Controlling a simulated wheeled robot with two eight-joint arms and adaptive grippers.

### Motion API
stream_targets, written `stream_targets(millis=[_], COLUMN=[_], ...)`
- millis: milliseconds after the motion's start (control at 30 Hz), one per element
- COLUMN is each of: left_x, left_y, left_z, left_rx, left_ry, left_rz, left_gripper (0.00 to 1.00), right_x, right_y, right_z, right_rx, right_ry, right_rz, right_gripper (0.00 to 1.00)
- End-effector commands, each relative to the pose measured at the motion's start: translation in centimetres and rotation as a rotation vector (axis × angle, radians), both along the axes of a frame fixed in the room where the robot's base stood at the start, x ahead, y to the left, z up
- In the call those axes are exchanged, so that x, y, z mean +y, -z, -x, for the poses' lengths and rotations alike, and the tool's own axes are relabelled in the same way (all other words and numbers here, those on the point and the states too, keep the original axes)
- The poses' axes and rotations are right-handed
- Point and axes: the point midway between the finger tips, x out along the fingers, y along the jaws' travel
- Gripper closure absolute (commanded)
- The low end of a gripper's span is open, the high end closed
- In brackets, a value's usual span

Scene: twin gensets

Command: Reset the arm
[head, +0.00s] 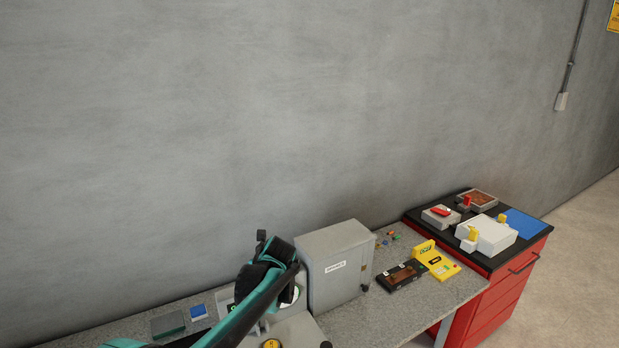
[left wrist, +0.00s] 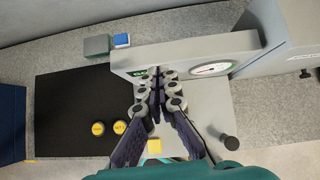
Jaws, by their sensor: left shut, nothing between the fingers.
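My left arm (head: 245,315) comes in from the lower left of the head view, teal and black, in front of a grey unit with a round white gauge (head: 290,297). In the left wrist view my left gripper (left wrist: 157,85) is shut and empty. Its fingers stand over the grey unit (left wrist: 190,50), in front of its upright panel, between a green mark on the left and the gauge (left wrist: 210,69) on the right. Whether they touch the panel I cannot tell. My right gripper is in neither view.
A grey cabinet (head: 335,270) stands right of my arm. Beyond it lie a black tray (head: 402,276) and a yellow device (head: 437,262). A red drawer unit (head: 505,290) stands at the right. Two yellow round caps (left wrist: 109,128) sit on a black mat (left wrist: 70,95).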

Motion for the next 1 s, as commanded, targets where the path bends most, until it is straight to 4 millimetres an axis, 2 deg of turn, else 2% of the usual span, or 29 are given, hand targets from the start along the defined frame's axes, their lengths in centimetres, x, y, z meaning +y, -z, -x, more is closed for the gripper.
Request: stream_targets(millis=[33, 233, 367, 467, 600, 700, 800, 1000], left_x=[0.3, 0.8, 0.8, 0.6, 0.0, -0.4, -0.9, -1.3], left_y=[0.3, 0.7, 2.1, 3.8, 7.2, 9.7, 11.7, 13.3], left_z=[1.8, 10.6, 16.5, 21.0, 26.9, 30.1, 32.4, 34.2], left_rx=[-0.035, -0.213, -0.31, -0.374, -0.441, -0.472, -0.487, -0.498], left_ry=[-0.077, -0.526, -0.843, -1.096, -1.459, -1.691, -1.873, -2.045], left_rz=[0.073, 0.486, 0.757, 0.962, 1.229, 1.386, 1.5, 1.598], left_gripper=[1.0, 1.0, 1.0, 1.0, 1.0, 1.0, 1.0, 1.0], right_x=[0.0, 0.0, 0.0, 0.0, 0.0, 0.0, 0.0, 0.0], right_y=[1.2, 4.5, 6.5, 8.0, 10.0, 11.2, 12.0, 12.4], right_z=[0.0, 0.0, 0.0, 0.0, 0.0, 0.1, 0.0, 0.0], right_rx=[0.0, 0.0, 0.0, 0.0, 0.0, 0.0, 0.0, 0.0], right_ry=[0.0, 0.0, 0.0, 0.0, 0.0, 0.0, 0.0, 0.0], right_rz=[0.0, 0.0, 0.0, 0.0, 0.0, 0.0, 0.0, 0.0], right_gripper=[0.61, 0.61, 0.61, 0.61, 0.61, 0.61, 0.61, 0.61])
